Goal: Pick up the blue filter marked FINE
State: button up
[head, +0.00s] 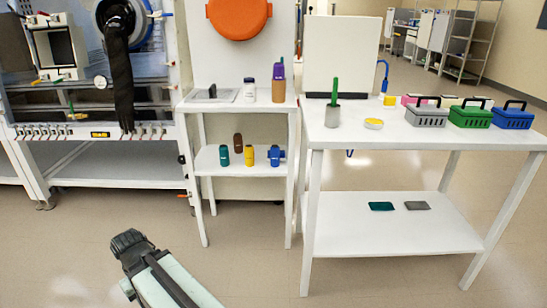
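A small blue item (275,156) stands at the right end of a row on the lower shelf (205,161) of the narrow white stand. It is likely the blue filter, but no marking can be read at this size. A yellow item (248,156) is just left of it. A teal item (224,155) stands further left, and a brown item (238,143) stands behind. My gripper (128,240) is at the lower left, over the floor, well in front of the stand and apart from everything. Whether its fingers are open or shut cannot be made out.
The upper shelf of the stand holds a white jar (249,90) and a brown bottle (278,88). A white table (420,139) with green, grey and blue baskets stands right. A glovebox (90,80) stands left. The floor before the stand is clear.

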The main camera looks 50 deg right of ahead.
aim_at(275, 149)
jog(key=i, duration=1)
